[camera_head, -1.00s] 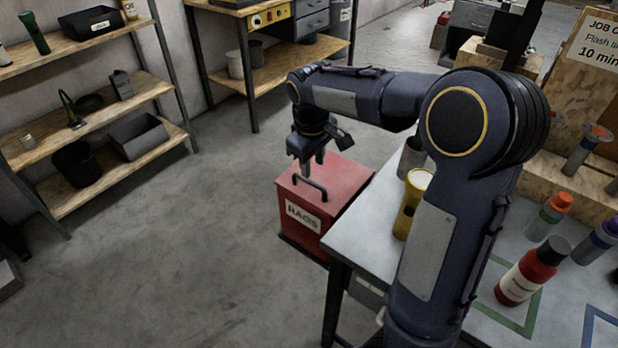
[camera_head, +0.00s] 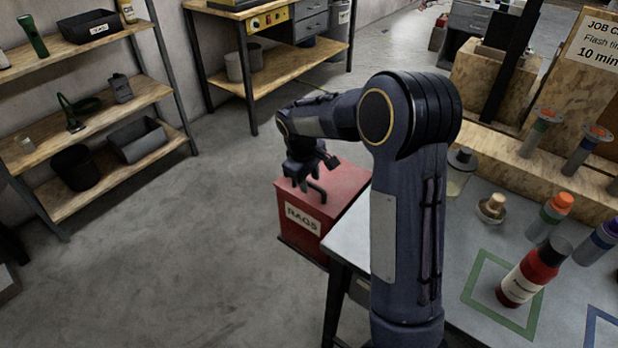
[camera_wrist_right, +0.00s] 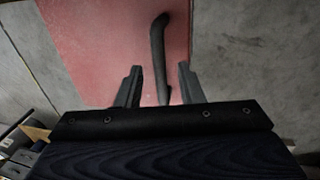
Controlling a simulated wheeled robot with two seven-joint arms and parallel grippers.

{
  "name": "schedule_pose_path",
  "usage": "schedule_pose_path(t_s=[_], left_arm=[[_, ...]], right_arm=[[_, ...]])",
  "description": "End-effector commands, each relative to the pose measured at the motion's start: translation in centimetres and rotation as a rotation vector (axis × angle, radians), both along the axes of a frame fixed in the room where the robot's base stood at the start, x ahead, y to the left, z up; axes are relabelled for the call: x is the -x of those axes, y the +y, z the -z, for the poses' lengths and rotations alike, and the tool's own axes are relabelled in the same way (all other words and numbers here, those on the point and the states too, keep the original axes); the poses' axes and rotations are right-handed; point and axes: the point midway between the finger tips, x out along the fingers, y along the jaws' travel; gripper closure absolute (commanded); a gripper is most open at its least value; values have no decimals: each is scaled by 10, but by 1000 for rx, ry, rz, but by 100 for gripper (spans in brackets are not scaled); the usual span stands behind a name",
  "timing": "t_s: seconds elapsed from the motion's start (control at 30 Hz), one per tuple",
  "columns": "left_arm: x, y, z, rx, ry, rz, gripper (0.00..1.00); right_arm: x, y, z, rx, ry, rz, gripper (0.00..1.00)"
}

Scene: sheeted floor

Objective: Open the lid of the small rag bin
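The small red rag bin (camera_head: 318,212), labelled RAGS, stands on the floor beside the workbench. Its lid (camera_head: 345,180) lies flat and closed. A dark bar handle (camera_head: 318,190) on the lid is partly covered by my right gripper (camera_head: 302,183) in the head view. In the right wrist view, the handle (camera_wrist_right: 158,60) runs between the two parted fingers of my right gripper (camera_wrist_right: 155,88), with a gap on both sides. The fingers are open. My left gripper is out of view.
The workbench (camera_head: 345,245) adjoins the bin on the right and holds a red bottle (camera_head: 532,275) and other containers. Shelving (camera_head: 140,95) stands at the left. The concrete floor (camera_head: 190,250) left of the bin is clear.

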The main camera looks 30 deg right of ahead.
Motion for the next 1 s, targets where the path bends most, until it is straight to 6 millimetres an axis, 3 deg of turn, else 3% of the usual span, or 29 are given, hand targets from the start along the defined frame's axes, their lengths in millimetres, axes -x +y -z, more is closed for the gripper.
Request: schedule_pose_path(t_s=[0.1,0.37,0.77,1.0], left_arm=[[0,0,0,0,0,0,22],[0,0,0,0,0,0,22],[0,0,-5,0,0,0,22],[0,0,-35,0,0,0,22]], right_arm=[[0,0,0,0,0,0,67],[0,0,0,0,0,0,100],[0,-1,-5,-11,4,1,100],[-3,-9,-27,-95,37,6,100]])
